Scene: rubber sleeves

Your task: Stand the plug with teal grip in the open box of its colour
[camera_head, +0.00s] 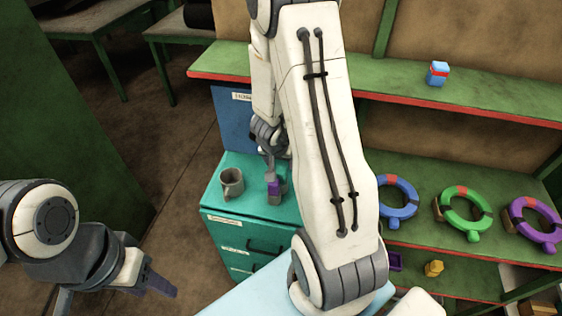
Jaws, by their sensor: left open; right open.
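I cannot make out a plug with a teal grip or an open teal box; my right arm hides much of the middle. My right gripper (270,158) is partly hidden behind its own arm, over the teal cabinet (235,205). Just below it is a small grey and purple piece (273,190) at the cabinet top; I cannot tell whether they touch. My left gripper (152,284) is low at the left, over the floor, away from the cabinet, open and empty as far as I see.
A grey mug (231,182) stands on the cabinet. On the green shelves at right are a blue ring (410,193), a green ring (449,200), a purple ring (518,208), a blue-and-red block (438,73), a purple box (396,261) and a yellow piece (433,268).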

